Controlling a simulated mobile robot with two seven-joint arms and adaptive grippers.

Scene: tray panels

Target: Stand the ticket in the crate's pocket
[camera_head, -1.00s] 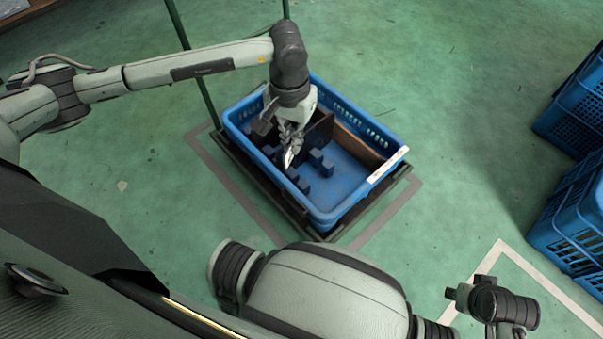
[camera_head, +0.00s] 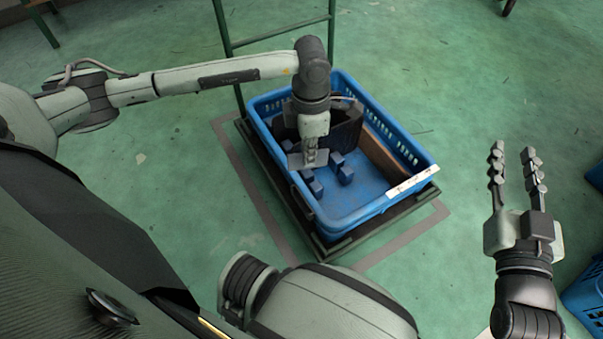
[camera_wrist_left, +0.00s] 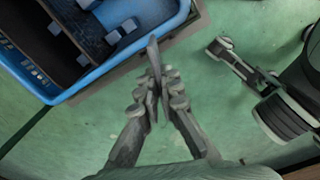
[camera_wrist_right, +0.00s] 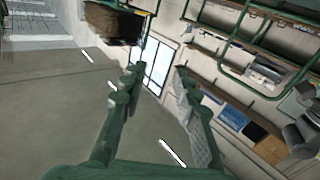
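The blue crate (camera_head: 275,168) sits on a dark low base in the head view, and part of it shows in the left wrist view (camera_wrist_left: 62,97). Dark blue blocks (camera_head: 344,172) stand on its floor in pairs. My left gripper (camera_head: 310,158) is over the crate's left side, shut on a thin grey plate, seemingly the ticket (camera_wrist_left: 153,52), which shows edge-on beyond the fingertips. A white strip (camera_head: 412,182) lies on the crate's right rim; I cannot tell which part is the pocket. My right gripper (camera_head: 517,165) is open and empty, fingers up, right of the crate.
A dark panel (camera_head: 345,132) and a brown panel (camera_head: 383,152) stand inside the crate. A green upright frame (camera_head: 225,45) rises behind it. Other blue crates (camera_head: 584,297) stand at the right edge. Green floor around the crate is free.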

